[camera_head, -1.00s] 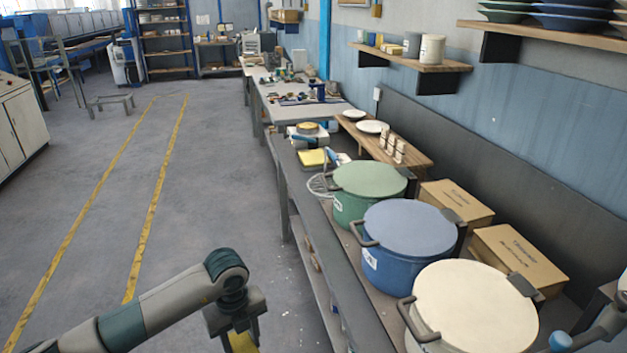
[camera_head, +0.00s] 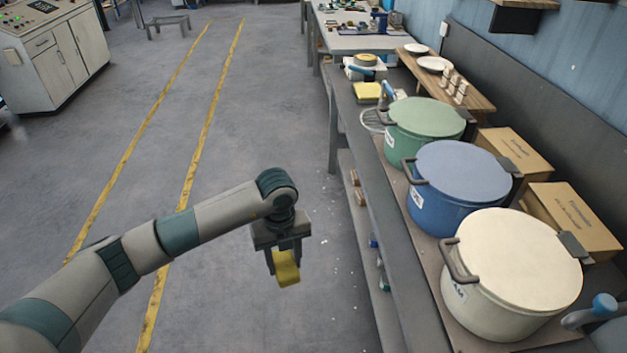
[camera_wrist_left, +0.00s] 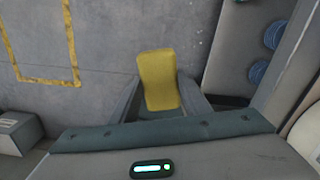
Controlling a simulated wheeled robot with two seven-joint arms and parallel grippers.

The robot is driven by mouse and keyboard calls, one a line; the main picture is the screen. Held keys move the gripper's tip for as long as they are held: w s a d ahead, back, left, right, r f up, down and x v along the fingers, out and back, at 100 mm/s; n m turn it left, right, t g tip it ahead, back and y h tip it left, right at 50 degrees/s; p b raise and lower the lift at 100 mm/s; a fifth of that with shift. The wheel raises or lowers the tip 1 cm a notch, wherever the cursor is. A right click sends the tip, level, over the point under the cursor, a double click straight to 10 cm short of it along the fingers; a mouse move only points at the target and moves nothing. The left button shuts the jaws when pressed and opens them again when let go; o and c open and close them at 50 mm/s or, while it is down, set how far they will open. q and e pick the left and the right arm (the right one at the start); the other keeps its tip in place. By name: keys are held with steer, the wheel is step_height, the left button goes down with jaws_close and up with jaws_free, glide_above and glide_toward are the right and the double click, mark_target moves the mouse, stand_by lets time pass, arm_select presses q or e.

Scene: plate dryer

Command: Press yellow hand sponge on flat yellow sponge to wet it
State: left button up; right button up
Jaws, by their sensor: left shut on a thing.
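My left gripper (camera_head: 284,262) is shut on the yellow hand sponge (camera_head: 287,270) and holds it in the air over the floor, left of the workbench. In the left wrist view the hand sponge (camera_wrist_left: 159,80) sits between the two fingers (camera_wrist_left: 157,100). The flat yellow sponge (camera_head: 367,92) lies far down the bench, beyond the green pot, well apart from my left gripper. My right gripper is not clearly seen.
A cream pot (camera_head: 512,270), a blue pot (camera_head: 456,185) and a green pot (camera_head: 425,130) stand in a row on the bench. Cardboard boxes (camera_head: 570,218) stand behind them. A wooden plate rack (camera_head: 470,95) is farther back. The floor (camera_head: 270,110) left of the bench is clear.

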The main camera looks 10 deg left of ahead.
arm_select(q)
steer(key=m, duration=0.1)
steer(key=s+m, duration=0.1)
steer(key=m, duration=0.1)
steer(key=f+m+b, duration=0.1)
steer(key=m, duration=0.1)
steer(key=shift+s+a+f, duration=0.1)
steer(key=shift+s+a, duration=0.15)
steer(key=shift+s, duration=0.15)
steer(key=m, duration=0.2)
steer(key=s+m, duration=0.1)
steer(key=s+f+m+b, duration=0.1)
steer(key=m, duration=0.1)
steer(key=shift+a+m, duration=0.25)
steer(key=shift+m, duration=0.05)
steer(key=s+a+f+m+b, duration=0.1)
steer(key=s+m, duration=0.4)
steer(key=m, duration=1)
steer(key=s+a+f+m+b, duration=0.2)
steer(key=s+m, duration=0.4)
steer(key=m, duration=1)
steer(key=shift+s+f+b, duration=0.25)
steer(key=shift+f+b, duration=0.3)
steer(key=shift+b, duration=0.55)
